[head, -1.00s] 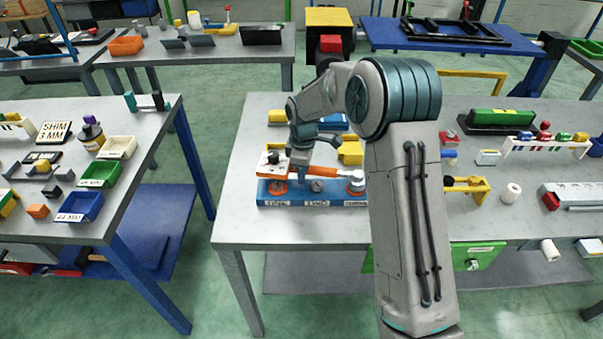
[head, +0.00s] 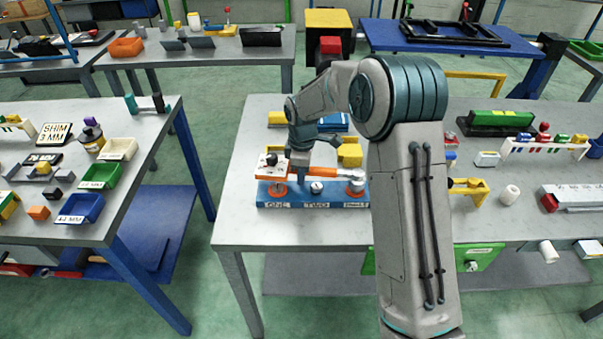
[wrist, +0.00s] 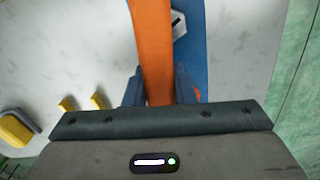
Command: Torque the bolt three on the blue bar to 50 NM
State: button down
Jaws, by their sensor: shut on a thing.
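The blue bar (head: 330,205) lies near the front of the middle table, with labels ONE and TWO readable and a third, unclear label at its right end. A wrench with an orange handle (wrist: 152,45) lies along the bar. Its grey head (head: 355,175) is over the right-end bolt position, hiding that bolt; seating cannot be told. My gripper (head: 298,178) is shut on the handle, left of the middle bolt (head: 316,187). In the wrist view my fingers (wrist: 158,88) flank the handle; a bolt (wrist: 180,25) shows beside it on the bar.
Yellow blocks (head: 350,155) stand behind the bar. A yellow stand (head: 468,188) and a white roll (head: 510,194) are to the right of my arm. The left table holds green (head: 100,175) and blue (head: 80,208) bins. The tabletop left of the bar is clear.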

jog(key=shift+r+p, duration=1.4)
jog(key=shift+r, duration=1.1)
jog(key=shift+a, duration=0.1)
